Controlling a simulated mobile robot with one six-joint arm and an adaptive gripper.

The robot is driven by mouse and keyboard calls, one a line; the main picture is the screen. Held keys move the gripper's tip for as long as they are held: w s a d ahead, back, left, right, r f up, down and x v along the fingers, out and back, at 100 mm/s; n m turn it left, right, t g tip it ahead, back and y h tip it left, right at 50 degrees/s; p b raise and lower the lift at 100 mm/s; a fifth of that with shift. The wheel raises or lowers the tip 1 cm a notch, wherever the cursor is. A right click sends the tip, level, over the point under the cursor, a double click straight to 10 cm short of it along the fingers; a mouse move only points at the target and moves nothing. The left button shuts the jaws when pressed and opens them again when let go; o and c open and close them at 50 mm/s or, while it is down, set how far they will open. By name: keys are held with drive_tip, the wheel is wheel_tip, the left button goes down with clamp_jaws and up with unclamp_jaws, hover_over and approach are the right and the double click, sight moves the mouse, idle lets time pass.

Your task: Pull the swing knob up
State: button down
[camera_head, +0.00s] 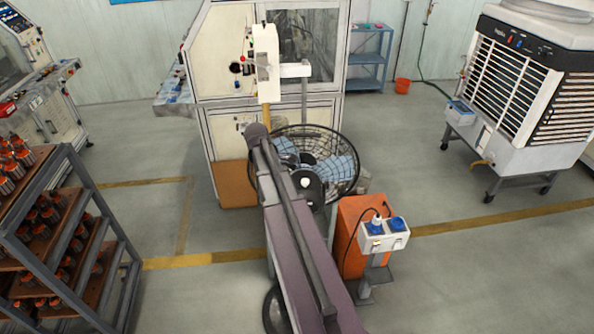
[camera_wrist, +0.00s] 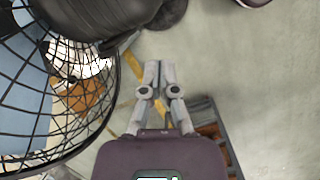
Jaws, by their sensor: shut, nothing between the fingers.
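A winding machine (camera_head: 221,72) stands at the back centre. On its front, a small red knob (camera_head: 242,59) and a dark round knob (camera_head: 236,68) sit left of a white upright housing (camera_head: 266,85). I cannot tell for certain which part is the swing knob. My gripper (camera_wrist: 158,70) shows in the wrist view with its fingers together and nothing between them. In the head view my long arm reaches toward the machine, and I cannot make out the gripper.
A fan in a wire cage (camera_head: 347,150) stands before the machine; its cage also fills the left of the wrist view (camera_wrist: 62,150). An orange box (camera_head: 350,212) and a socket post (camera_head: 383,236) stand right of my arm. A parts rack (camera_head: 92,225) is at left.

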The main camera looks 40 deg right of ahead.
drive_tip(key=n+p, duration=0.1)
drive_tip(key=p, duration=0.3)
approach(300, 186)
wheel_tip(300, 186, up, 2)
drive_tip(key=w, duration=0.1)
drive_tip(key=shift+a+g, duration=0.3)
drive_tip(key=shift+f, duration=0.15)
drive_tip(key=b+x, duration=0.9)
drive_tip(key=shift+s+d+f, duration=0.1)
drive_tip(key=shift+f, duration=0.25)
idle(0.3)
